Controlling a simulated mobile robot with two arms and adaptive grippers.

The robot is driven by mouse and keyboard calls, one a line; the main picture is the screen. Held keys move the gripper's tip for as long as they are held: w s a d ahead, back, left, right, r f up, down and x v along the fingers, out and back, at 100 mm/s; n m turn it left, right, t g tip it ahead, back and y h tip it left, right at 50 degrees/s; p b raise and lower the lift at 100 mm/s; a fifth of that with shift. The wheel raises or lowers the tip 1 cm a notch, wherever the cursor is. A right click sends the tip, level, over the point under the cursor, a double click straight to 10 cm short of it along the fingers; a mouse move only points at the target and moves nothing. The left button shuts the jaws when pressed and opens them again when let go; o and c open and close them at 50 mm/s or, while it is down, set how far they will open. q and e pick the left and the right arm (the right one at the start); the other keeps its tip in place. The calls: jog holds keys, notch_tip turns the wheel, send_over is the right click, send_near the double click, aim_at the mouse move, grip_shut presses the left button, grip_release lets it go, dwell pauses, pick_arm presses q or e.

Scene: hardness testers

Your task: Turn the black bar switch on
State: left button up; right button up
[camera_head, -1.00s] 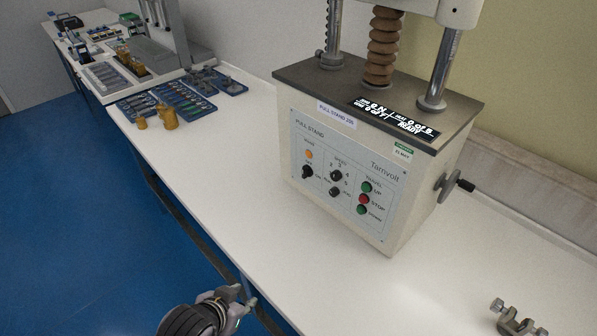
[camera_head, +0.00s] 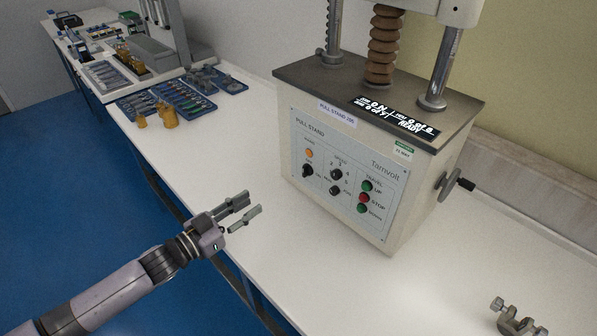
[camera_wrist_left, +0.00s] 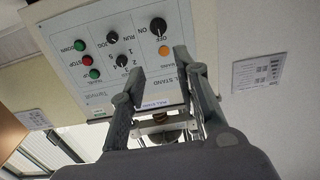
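The black bar switch (camera_head: 308,170) is a round black knob on the front panel of the pull stand (camera_head: 288,187), under an orange lamp (camera_head: 309,153). In the left wrist view the panel appears upside down, and the switch (camera_wrist_left: 158,25) has ON and OFF lettering beside it. Its exact bar angle is too small to tell. My left gripper (camera_head: 252,202) is open and empty, in front of the panel to the lower left of the switch and apart from it. Its spread fingers also show in the left wrist view (camera_wrist_left: 157,68). My right gripper is not in view.
Other panel controls are near: a speed knob (camera_head: 336,174), a lower knob (camera_head: 334,190), and green, red and green buttons (camera_head: 364,198). A side handwheel (camera_head: 452,185) and a metal clamp (camera_head: 515,318) are to the right. Blue trays (camera_head: 185,108) lie left; the bench between is clear.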

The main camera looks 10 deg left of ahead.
aim_at(303, 169)
pick_arm(q)
jog(key=p+x, duration=0.1)
jog(key=x, duration=0.7)
jog(key=p+x, duration=0.1)
jog(key=x, duration=0.8)
jog(key=shift+w+d+r, duration=0.1)
jog(key=shift+d+r, duration=0.05)
jog(key=shift+r, duration=0.1)
grip_shut()
